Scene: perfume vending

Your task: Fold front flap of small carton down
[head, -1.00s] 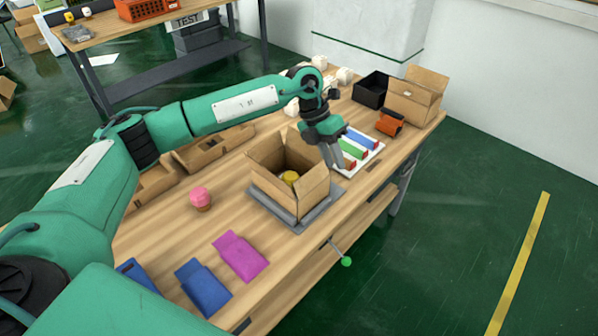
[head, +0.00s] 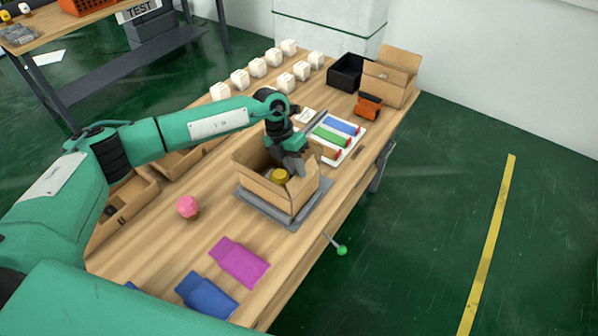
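The small open carton (head: 296,202) is brown cardboard and stands on a grey plate (head: 250,205) on the wooden table. A round yellow-topped item (head: 280,176) sits inside it. Flaps stand up at the carton's left and near sides. My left gripper (head: 295,172) points down over the carton's far right part, with its fingertips at or just inside the opening. It hides part of the far right side, so I cannot tell how that flap lies or whether the fingers touch it. The finger gap is unclear. My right gripper is not in view.
A tray (head: 342,152) with red, green and blue boxes lies behind the carton. A pink round item (head: 187,207), a magenta piece (head: 238,262) and a blue piece (head: 207,295) lie nearer. A green-knobbed lever (head: 341,250) sticks out from the table's front edge.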

